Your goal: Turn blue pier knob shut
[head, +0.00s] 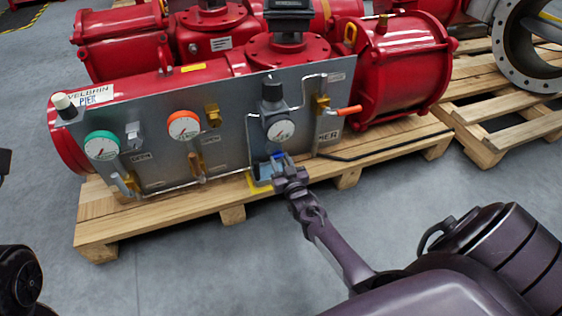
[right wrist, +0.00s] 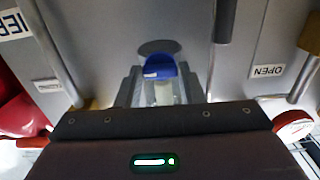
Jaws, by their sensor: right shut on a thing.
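The blue knob (head: 277,156) is at the lower right of the grey control panel (head: 225,130). Only a little of it shows past my right gripper (head: 282,167) in the head view. In the right wrist view the blue knob (right wrist: 160,67) has a pale front part, with a grey round base behind it on the panel. My right gripper (right wrist: 160,88) is shut on it, with a finger on each side. The knob's exact turn is hard to tell. My left gripper is not in view.
Close by are a pressure gauge (head: 279,130), an orange-handled lever (head: 348,110) and thin metal pipes (head: 314,115). An OPEN label (right wrist: 267,71) shows in the right wrist view. The red actuator (head: 400,65) rests on a wooden pallet (head: 210,210).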

